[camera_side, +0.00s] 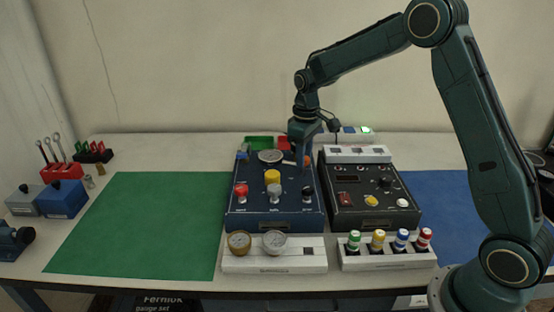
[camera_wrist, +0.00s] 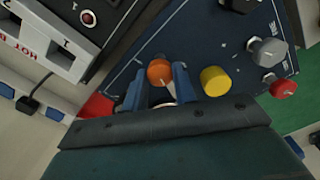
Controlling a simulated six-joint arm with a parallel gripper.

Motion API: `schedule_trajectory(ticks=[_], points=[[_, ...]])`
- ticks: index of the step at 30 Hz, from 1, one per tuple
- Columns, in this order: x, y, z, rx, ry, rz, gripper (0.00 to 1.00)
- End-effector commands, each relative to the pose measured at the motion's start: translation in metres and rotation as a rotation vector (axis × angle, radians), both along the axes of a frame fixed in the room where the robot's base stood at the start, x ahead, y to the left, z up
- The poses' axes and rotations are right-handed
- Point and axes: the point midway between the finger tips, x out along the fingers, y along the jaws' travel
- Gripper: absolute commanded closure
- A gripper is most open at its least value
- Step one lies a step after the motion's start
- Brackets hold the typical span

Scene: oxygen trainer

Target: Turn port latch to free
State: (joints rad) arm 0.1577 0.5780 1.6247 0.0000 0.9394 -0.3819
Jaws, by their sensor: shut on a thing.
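The blue panel (camera_side: 240,213) stands mid-table with several knobs on it. An orange round knob (camera_wrist: 159,72), which seems to be the port latch, sits at its back right corner; a sliver of orange (camera_side: 307,160) shows in the side view. My gripper (camera_side: 300,160) points down there, and its two blue fingers (camera_wrist: 158,70) are shut on the knob, one on each side. A pale strip shows between the fingers, below the knob. The latch's markings cannot be read.
A yellow knob (camera_wrist: 215,80) is close beside my fingers. A grey knob (camera_wrist: 268,50) and a red knob (camera_wrist: 283,88) are farther off. A dial gauge (camera_side: 270,156) lies left of my gripper. A black panel (camera_side: 372,215) stands right. The green mat (camera_side: 140,225) is clear.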

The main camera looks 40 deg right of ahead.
Motion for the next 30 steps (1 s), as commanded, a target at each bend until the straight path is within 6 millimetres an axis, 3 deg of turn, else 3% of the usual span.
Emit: schedule_trajectory(ticks=[10,25,26,28,30], points=[[0.0004,0.0001,0.0012,0.0,-0.002,0.169,0.96],[0.0005,0.0001,0.0013,0.0,-0.003,0.194,0.96],[0.0005,0.0001,0.0013,0.0,-0.003,0.194,0.69],[0.0004,0.0001,0.0012,0.0,-0.002,0.194,0.55],[0.0004,0.0001,0.001,0.0,-0.002,0.193,0.51]])
